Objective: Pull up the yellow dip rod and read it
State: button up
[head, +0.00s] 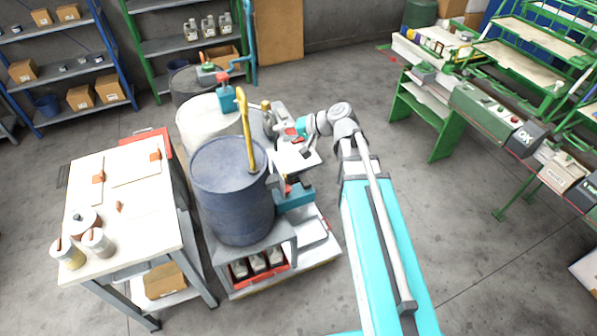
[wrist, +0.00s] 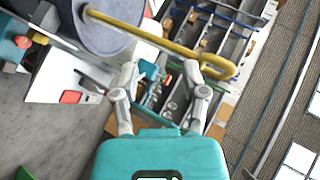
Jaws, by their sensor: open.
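The yellow dip rod (head: 247,130) stands up out of the top of the dark blue drum (head: 232,205). In the wrist view the rod (wrist: 150,38) runs from the drum (wrist: 108,28) at upper left to a looped handle near the right finger. My gripper (wrist: 160,78) is open, with nothing seen held between its fingers. The rod crosses just beyond the fingertips; I cannot tell whether it touches them. In the head view my gripper (head: 300,132) is to the right of the rod, above the drum's level. The rod's lower part is hidden inside the drum.
A white-topped bench (head: 140,215) with jars stands left of the drum. A pale drum (head: 207,118) stands behind it. The drum's grey stand (head: 265,262) has a red crate below. Green machinery (head: 475,105) is at right. Bare floor lies between.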

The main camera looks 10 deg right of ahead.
jog(key=s+d+f+n+g+h+b, duration=0.1)
jog(key=s+d+f+g+h+b, duration=0.1)
jog(key=s+f+h, duration=0.3)
jog(key=shift+s+d+f+n+g, duration=0.3)
jog(key=shift+s+d+f, duration=0.45)
jog(key=shift+f, duration=1.3)
jog(key=shift+a, duration=0.1)
jog(key=m+t+y+p, duration=0.4)
jog(key=t+y+p, duration=0.15)
jog(key=y, duration=0.25)
send_near(241, 91)
jog(key=f+v, duration=0.1)
jog(key=v, duration=0.3)
jog(key=shift+s+a+r, duration=0.1)
jog(key=shift+a, duration=0.1)
jog(key=b+x, duration=0.2)
jog(key=x, duration=1.1)
jog(key=shift+w+a, duration=0.25)
